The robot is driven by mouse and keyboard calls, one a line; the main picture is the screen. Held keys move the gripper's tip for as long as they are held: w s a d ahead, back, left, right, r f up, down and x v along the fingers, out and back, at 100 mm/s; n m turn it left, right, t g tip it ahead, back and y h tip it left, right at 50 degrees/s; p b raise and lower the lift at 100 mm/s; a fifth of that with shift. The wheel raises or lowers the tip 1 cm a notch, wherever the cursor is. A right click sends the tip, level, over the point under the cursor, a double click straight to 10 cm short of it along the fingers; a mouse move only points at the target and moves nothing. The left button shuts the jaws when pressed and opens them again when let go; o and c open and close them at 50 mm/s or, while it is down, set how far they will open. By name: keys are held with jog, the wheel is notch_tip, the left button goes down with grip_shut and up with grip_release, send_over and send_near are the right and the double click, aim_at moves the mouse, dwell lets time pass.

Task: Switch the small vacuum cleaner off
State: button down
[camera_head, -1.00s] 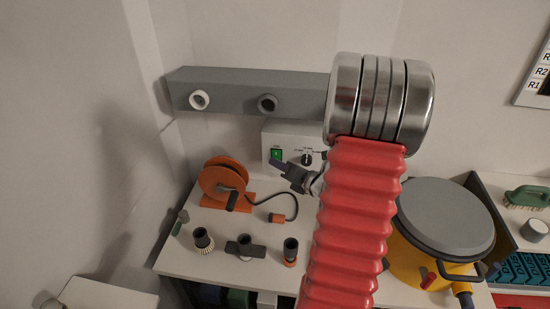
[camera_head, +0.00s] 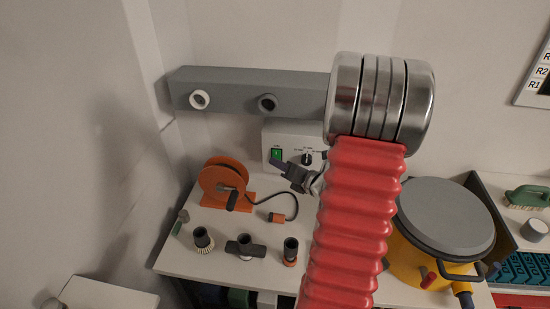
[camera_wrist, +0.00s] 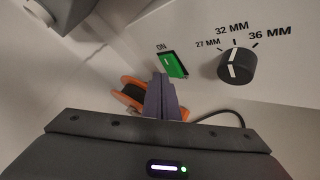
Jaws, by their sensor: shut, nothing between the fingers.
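A white box (camera_head: 293,137) with a green rocker switch (camera_head: 276,154) and a black dial (camera_head: 306,158) stands at the back of the bench. In the wrist view the green switch (camera_wrist: 173,64) sits under the word ON, and the dial (camera_wrist: 237,65) points towards 32 MM. My gripper (camera_head: 281,165) is shut and empty in front of the box, just below the switch. In the wrist view its closed fingertips (camera_wrist: 161,77) are beside the switch's lower left edge; I cannot tell whether they touch it. A yellow canister (camera_head: 407,262) with a grey lid stands at the right.
An orange cable reel (camera_head: 222,182) stands left of my gripper. Several nozzles (camera_head: 246,247) stand along the bench front. A grey rail (camera_head: 240,92) is above.

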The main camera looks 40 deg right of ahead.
jog(key=shift+w+d, duration=0.15)
dwell(0.8)
jog(key=shift+w+d, duration=0.15)
jog(key=shift+w+d+r, duration=0.1)
jog(key=shift+d+r, duration=0.05)
dwell(0.7)
jog(key=shift+s+a+r, duration=0.1)
jog(key=shift+s+a, duration=0.15)
jog(key=shift+a, duration=0.1)
dwell(0.4)
jog(key=shift+s+a+r, duration=0.2)
jog(key=shift+s+a, duration=0.6)
jog(key=shift+a, duration=0.2)
jog(key=shift+s+a+r, duration=0.15)
jog(key=shift+s+a, duration=0.6)
jog(key=shift+a, duration=0.25)
